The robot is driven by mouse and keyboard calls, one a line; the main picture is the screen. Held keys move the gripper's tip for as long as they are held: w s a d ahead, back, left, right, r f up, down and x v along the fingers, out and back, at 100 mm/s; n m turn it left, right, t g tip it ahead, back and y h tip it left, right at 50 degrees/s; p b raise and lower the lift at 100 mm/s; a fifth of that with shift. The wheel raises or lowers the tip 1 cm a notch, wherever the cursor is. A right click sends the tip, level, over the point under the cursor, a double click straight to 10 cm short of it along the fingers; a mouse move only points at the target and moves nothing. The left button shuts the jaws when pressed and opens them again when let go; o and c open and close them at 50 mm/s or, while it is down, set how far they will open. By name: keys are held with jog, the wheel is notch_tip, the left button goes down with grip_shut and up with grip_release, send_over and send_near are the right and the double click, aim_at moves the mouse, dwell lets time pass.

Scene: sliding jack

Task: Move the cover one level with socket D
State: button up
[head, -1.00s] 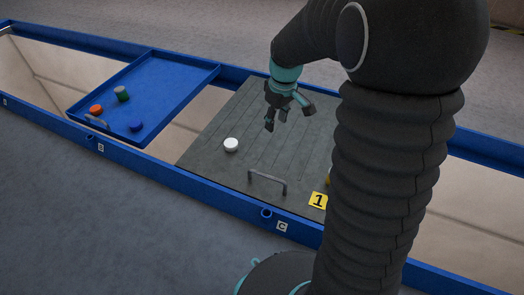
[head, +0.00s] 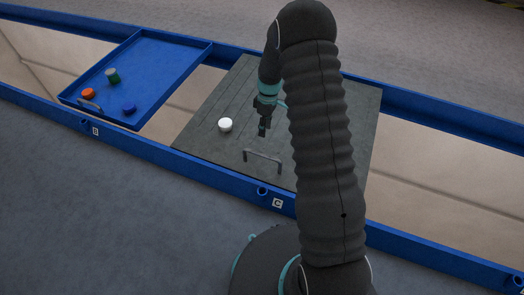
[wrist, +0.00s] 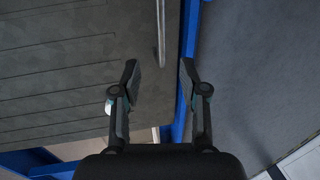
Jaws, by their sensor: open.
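The cover (head: 215,98) is a dark grey slatted panel lying across the blue trough. Its number label is hidden behind my arm. Its grey bar handle (head: 263,156) stands near the front edge, beside socket C (head: 262,192). My gripper (head: 263,132) is open and empty, just behind the handle in the head view. In the wrist view my gripper (wrist: 158,72) has its fingers spread, and the handle (wrist: 160,35) shows beyond the tips, roughly in line with the gap. I see no contact.
A white round piece (head: 225,125) sits on the cover, left of the handle. A blue tray (head: 150,70) with orange, green and blue pieces lies farther left, by socket B (head: 85,124). The trough (head: 440,180) right of the cover looks clear.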

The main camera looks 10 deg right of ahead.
jog(key=f, duration=0.4)
jog(key=s+a+f, duration=0.1)
jog(key=f, duration=0.3)
jog(key=s+f, duration=0.1)
jog(key=f, duration=0.3)
jog(key=shift+a+b, duration=0.2)
jog(key=shift+b, duration=0.2)
grip_shut()
